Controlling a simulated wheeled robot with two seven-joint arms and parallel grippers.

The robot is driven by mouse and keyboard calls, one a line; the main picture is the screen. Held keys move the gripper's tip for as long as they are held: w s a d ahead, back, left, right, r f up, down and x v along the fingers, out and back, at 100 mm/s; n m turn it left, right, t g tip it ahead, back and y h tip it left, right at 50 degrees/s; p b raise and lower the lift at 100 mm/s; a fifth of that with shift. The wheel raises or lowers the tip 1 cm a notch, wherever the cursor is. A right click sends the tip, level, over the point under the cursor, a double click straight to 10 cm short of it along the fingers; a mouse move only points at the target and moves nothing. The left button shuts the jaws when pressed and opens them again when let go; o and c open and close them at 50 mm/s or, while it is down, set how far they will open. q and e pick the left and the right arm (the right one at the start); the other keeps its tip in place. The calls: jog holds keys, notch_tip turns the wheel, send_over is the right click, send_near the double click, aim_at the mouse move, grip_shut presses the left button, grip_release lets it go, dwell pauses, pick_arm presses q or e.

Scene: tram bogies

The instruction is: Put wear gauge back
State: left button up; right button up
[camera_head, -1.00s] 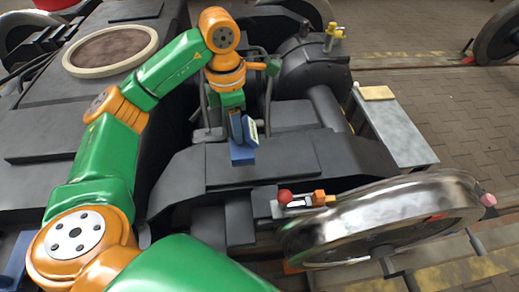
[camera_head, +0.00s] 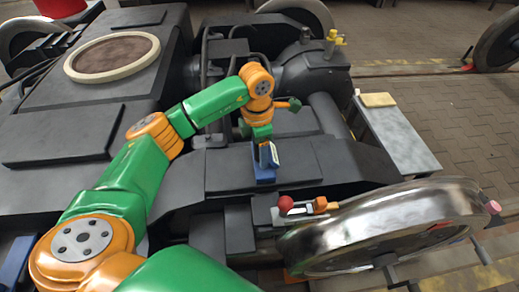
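My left gripper (camera_head: 265,158) hangs from my green and orange arm, over the dark bogie frame (camera_head: 335,158) near the middle of the view. A small blue piece with a pale face (camera_head: 266,172) is at its tip and moves with it; I cannot tell if this is a held gauge or part of the gripper. Its fingers are too small to tell open from shut. A small device with a red ball (camera_head: 286,203) and an orange block (camera_head: 321,203) sits on a grey bracket beside the shiny wheel (camera_head: 385,232). My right gripper is not in view.
A grey side table (camera_head: 405,142) stands right of the frame with a yellowish pad (camera_head: 378,100) on it. A yellow fitting (camera_head: 335,40) stands at the back. Paved floor (camera_head: 465,125) at the right is free.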

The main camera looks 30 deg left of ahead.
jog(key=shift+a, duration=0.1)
pick_arm(q)
jog(key=shift+r, duration=0.3)
notch_tip(320, 180, up, 11)
jog(key=shift+s+a+r+p, duration=0.15)
jog(key=shift+r+p, duration=0.05)
jog(key=shift+p, duration=0.9)
jog(key=shift+r, duration=0.2)
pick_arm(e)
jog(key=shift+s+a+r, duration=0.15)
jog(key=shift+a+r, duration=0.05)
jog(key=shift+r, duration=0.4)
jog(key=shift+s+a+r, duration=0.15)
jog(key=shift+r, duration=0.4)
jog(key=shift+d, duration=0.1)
